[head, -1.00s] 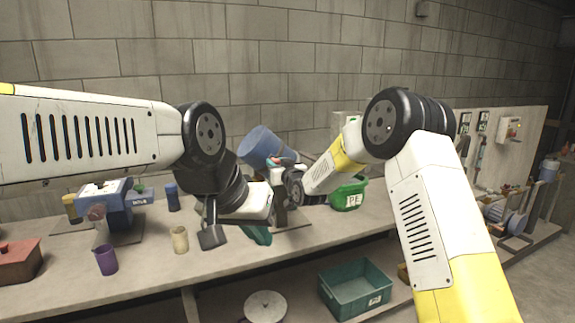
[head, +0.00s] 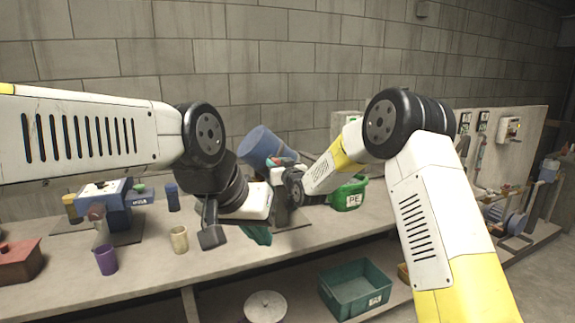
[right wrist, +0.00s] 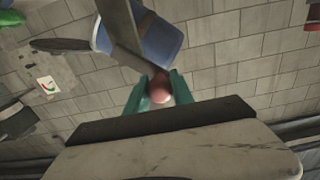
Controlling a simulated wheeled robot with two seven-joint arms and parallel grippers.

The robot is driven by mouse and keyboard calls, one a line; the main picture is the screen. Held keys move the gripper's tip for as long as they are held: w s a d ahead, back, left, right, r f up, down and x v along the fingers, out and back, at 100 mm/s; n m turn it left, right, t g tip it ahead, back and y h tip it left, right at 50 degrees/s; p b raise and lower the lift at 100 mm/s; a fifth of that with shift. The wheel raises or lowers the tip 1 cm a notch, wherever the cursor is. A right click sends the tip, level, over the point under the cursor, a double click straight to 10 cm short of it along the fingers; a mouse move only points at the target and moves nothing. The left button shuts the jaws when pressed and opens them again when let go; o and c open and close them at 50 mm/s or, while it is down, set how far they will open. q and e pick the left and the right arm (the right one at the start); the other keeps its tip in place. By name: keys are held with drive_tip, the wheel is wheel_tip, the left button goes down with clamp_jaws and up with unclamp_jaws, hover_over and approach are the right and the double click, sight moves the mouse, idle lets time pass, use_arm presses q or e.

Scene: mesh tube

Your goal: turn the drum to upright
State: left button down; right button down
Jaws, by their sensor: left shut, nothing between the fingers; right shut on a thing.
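The blue drum (head: 262,143) is tilted, leaning to the left, behind my two wrists in the head view. It also shows in the right wrist view (right wrist: 160,40), partly hidden by a grey bar. My right gripper (right wrist: 158,82) has teal fingers and is shut on a reddish round knob (right wrist: 160,92), close to the drum. In the head view this grip is small and partly hidden by my wrists. My left gripper (head: 257,235) is shut and empty, pointing down over the bench in front of the drum. The drum's support is mostly hidden.
A green bin marked PE (head: 347,196) stands right of my right wrist. A teal crate (head: 357,290) is below the bench front. A block wall stands behind.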

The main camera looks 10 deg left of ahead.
drive_tip(key=shift+s+a+f, duration=0.1)
drive_tip(key=shift+f, duration=0.05)
idle(0.4)
drive_tip(key=n, duration=0.1)
drive_tip(key=f+n, duration=0.1)
drive_tip(key=shift+s+a+f+n, duration=0.15)
drive_tip(key=shift+s+a+n, duration=0.1)
drive_tip(key=shift+a+n, duration=0.15)
drive_tip(key=w+d+f+n, duration=0.1)
drive_tip(key=f+n, duration=0.4)
drive_tip(key=n, duration=0.7)
drive_tip(key=w+d+f+n, duration=0.2)
drive_tip(key=d+f+n, duration=0.2)
drive_tip(key=n, duration=0.7)
drive_tip(key=shift+w+d+f+n, duration=0.25)
drive_tip(key=shift+f+n, duration=0.15)
drive_tip(key=shift+f, duration=0.45)
